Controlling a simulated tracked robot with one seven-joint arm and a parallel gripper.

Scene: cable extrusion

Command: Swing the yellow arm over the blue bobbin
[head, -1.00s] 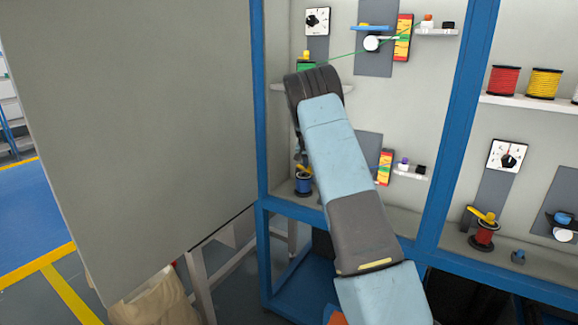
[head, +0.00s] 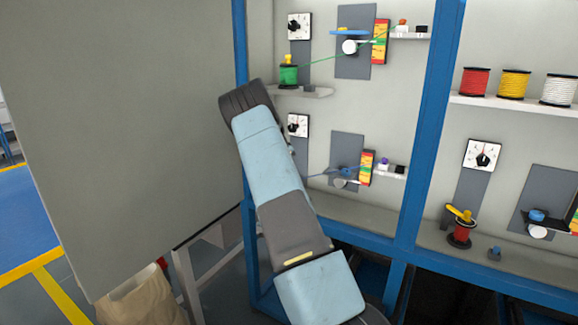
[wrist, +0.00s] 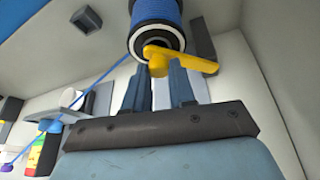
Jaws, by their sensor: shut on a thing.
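The blue bobbin (wrist: 157,12) shows at the top of the wrist view, with a blue cable running from it down to the left. The yellow arm (wrist: 190,60) lies across the bobbin's near end, its long part pointing right. My gripper (wrist: 155,76) has its two fingers on either side of the yellow arm's knob and is shut on it. In the head view, my own arm hides the gripper, the blue bobbin and its yellow arm.
A green bobbin (head: 289,75) stands on a small shelf above, its green cable running right. A dial (head: 298,125) is on the panel beside my arm. A blue frame post (head: 425,120) stands to the right. A large grey panel (head: 120,130) fills the left.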

